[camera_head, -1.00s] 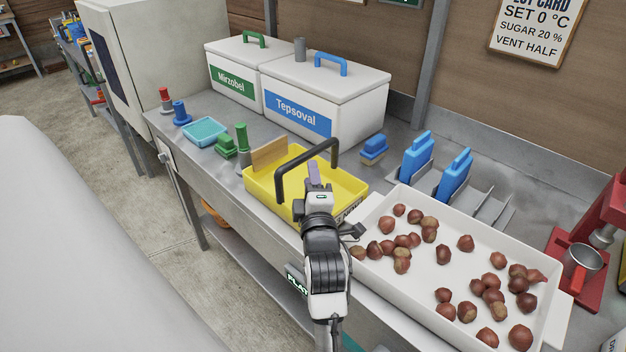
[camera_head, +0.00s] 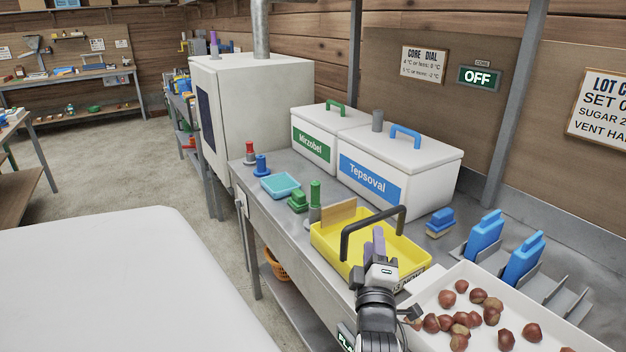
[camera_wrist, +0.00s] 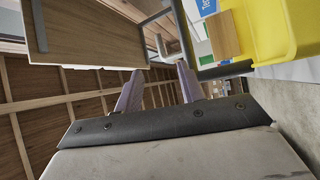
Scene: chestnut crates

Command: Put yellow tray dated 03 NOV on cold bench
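The yellow tray (camera_head: 330,246) stands on the grey metal bench (camera_head: 262,212), its dark hoop handle (camera_head: 374,222) upright. A label (camera_head: 411,282) on its front end is partly hidden, and I cannot read its date. My gripper (camera_head: 374,236) is at the tray's near side, its purple fingers just before the handle. In the wrist view my gripper (camera_wrist: 158,70) has its fingers apart with nothing clearly between them; the handle bar (camera_wrist: 224,70) and tray (camera_wrist: 285,30) are to the right. I cannot tell which surface is the cold bench.
A white tray of chestnuts (camera_head: 432,292) is close right of my gripper. Behind stand the Tepsoval box (camera_head: 425,170) and Mirzobel box (camera_head: 312,130). A teal tray (camera_head: 281,186) and green stamps (camera_head: 298,201) are left. Other benches (camera_head: 80,76) stand across open floor.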

